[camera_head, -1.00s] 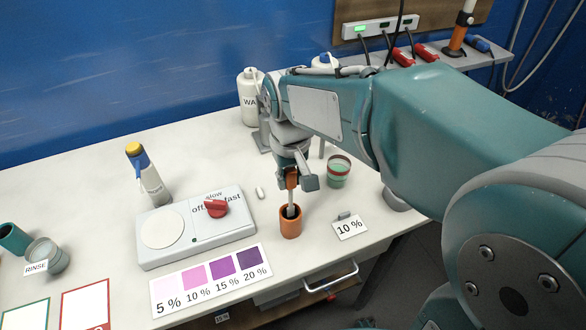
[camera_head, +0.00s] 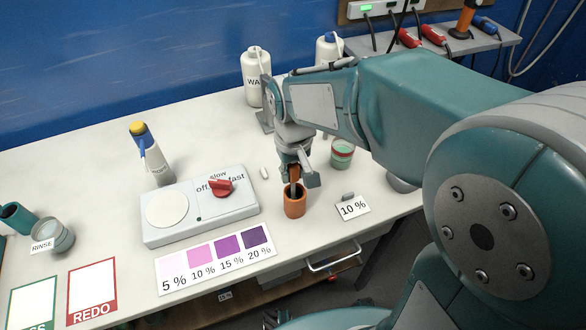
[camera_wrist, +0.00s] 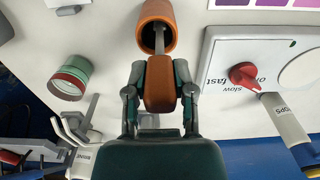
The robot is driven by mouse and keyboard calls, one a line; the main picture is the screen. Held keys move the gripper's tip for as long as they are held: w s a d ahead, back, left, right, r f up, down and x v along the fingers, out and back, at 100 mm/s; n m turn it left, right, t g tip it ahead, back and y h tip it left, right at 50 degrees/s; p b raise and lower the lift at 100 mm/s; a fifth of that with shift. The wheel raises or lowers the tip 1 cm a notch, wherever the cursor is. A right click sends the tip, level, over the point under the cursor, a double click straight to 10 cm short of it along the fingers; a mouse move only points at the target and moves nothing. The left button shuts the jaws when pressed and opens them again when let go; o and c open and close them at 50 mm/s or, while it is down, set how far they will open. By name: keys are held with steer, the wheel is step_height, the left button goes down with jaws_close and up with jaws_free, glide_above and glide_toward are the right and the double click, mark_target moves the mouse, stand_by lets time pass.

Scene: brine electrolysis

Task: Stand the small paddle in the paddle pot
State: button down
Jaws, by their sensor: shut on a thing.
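The small paddle (camera_wrist: 159,85) has an orange-brown handle and a thin grey shaft. My gripper (camera_head: 293,176) is shut on its handle, one finger on each side in the wrist view (camera_wrist: 160,88). The paddle pot (camera_head: 295,207) is an orange-brown cup on the white bench, directly below my gripper. In the wrist view the paddle's shaft enters the mouth of the pot (camera_wrist: 155,15). The paddle looks about upright. Its lower end is hidden inside the pot, so I cannot tell whether it touches the bottom.
A stirrer with a red knob (camera_head: 221,187) stands left of the pot. A banded cup (camera_head: 342,153) is behind right. A "10 %" card (camera_head: 353,207) lies right of the pot. A colour chart (camera_head: 215,262) lies in front. Wash bottles (camera_head: 255,80) stand at the back.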

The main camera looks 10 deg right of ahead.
steer(key=shift+c, duration=1.9)
jaws_free()
steer(key=shift+d, duration=0.25)
steer(key=shift+a+r, duration=0.1)
steer(key=shift+r, duration=0.2)
step_height(320, 180, up, 11)
steer(key=shift+r, duration=0.15)
steer(key=s+d+f+m+t, duration=0.2)
steer(key=s+d+t, duration=0.3)
steer(key=s+d, duration=0.5)
steer(key=s+m, duration=0.1)
steer(key=s, duration=0.1)
steer(key=shift+s+d+f+t, duration=0.25)
steer(key=shift+s+d+t, duration=0.05)
steer(key=shift+s+d, duration=0.1)
